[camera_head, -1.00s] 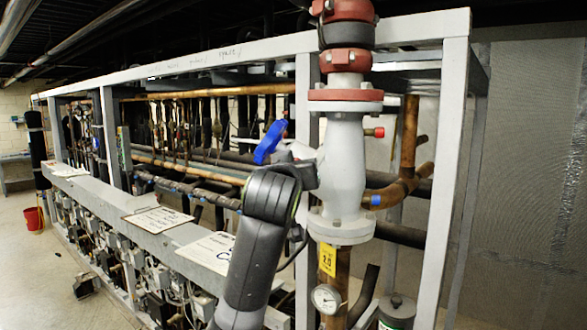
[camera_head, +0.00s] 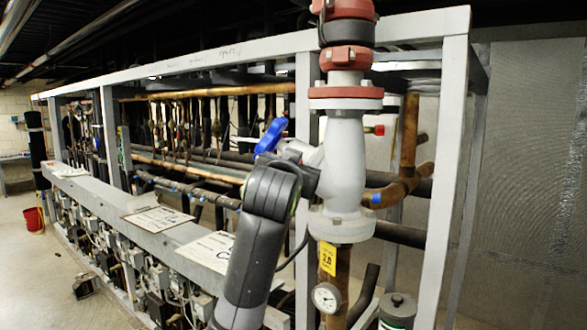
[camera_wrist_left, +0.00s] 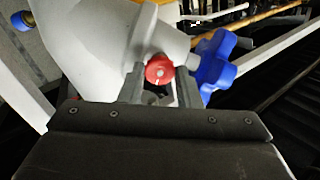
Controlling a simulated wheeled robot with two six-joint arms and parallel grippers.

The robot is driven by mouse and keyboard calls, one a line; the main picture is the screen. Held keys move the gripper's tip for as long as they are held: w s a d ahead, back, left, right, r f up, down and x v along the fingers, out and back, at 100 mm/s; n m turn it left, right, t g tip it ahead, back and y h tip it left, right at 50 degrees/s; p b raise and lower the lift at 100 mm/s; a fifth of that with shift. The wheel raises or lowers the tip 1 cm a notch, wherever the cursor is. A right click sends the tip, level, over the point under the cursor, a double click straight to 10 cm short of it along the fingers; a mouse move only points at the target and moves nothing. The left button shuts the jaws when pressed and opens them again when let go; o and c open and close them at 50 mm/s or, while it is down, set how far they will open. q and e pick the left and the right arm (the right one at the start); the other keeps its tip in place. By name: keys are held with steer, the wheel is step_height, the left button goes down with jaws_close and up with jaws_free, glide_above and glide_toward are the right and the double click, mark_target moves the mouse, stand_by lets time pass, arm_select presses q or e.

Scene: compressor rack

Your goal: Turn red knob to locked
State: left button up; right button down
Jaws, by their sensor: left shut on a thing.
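The red knob (camera_wrist_left: 159,70) sits on the side of the pale grey valve body (camera_wrist_left: 105,45) in the left wrist view. My left gripper (camera_wrist_left: 160,78) has one finger on each side of the knob and is shut on it. A small pale mark shows on the knob's face. In the head view, my left wrist covers the knob, and the valve (camera_head: 345,165) stands upright just right of my gripper (camera_head: 311,178). My right gripper is in neither view.
A blue handwheel (camera_wrist_left: 215,62) is close to the right finger; it also shows in the head view (camera_head: 270,137). A grey frame post (camera_head: 445,190), copper pipes (camera_head: 405,185) and a pressure gauge (camera_head: 326,297) surround the valve. A small red cap (camera_head: 379,130) is on its right side.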

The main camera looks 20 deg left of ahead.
arm_select(q)
steer(key=m+b, duration=0.2)
steer(key=m, duration=1)
steer(key=shift+m, duration=0.3)
stand_by(0.4)
steer(key=o, duration=1)
steer(key=shift+d, duration=0.1)
steer(key=shift+c, duration=0.2)
steer(key=shift+s, duration=0.1)
